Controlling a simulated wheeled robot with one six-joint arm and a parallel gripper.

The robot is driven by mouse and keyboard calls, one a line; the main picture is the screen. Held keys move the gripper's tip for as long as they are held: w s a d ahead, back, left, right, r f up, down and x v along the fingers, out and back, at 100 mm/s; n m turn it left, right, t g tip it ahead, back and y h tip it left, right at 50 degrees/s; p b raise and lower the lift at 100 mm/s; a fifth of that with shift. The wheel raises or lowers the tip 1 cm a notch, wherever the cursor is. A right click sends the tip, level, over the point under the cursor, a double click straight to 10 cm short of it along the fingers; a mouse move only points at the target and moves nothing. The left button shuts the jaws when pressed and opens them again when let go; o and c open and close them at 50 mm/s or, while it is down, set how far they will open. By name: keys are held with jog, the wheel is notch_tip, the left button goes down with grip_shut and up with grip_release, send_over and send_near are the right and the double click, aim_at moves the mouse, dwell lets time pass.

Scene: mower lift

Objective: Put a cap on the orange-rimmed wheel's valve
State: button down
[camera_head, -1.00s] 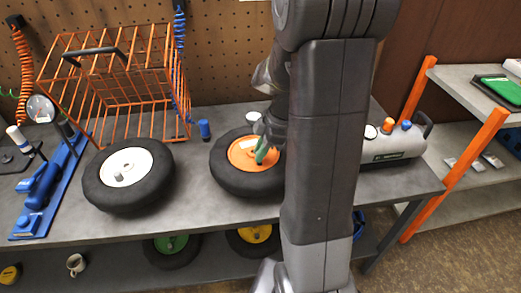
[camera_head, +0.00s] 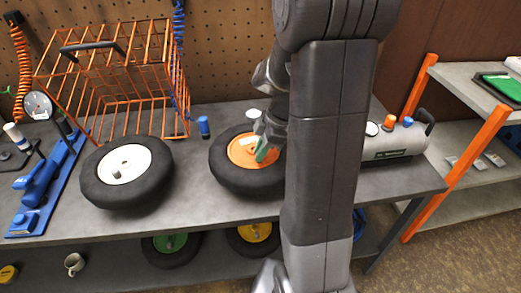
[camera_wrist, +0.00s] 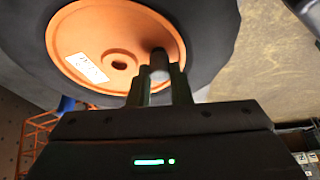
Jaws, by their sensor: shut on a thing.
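The orange-rimmed wheel (camera_head: 243,177) lies flat on the grey bench, and its orange rim (camera_head: 239,150) faces up. My gripper (camera_head: 264,154) is over the right part of this rim. In the wrist view, my gripper (camera_wrist: 160,78) is shut on a small dark grey cylinder, seemingly the cap (camera_wrist: 159,60), in front of the orange rim (camera_wrist: 90,48) beside its hub hole. The valve is not distinct; it may be hidden behind the cylinder. I cannot tell whether the cap touches it.
A white-rimmed wheel (camera_head: 127,180) lies to the left, with an orange wire basket (camera_head: 110,85) behind. A grey tank (camera_head: 392,143) stands to the right. Green-rimmed (camera_head: 171,244) and yellow-rimmed (camera_head: 255,233) wheels are on the lower shelf. The bench between the upper wheels is clear.

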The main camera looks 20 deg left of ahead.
jog(key=shift+f+b, duration=0.3)
jog(key=c, duration=1.3)
grip_release()
jog(key=shift+o, duration=0.2)
jog(key=shift+o, duration=1.2)
jog(key=shift+r+p, duration=2.1)
jog(key=shift+r, duration=1.65)
jog(key=shift+f, duration=0.1)
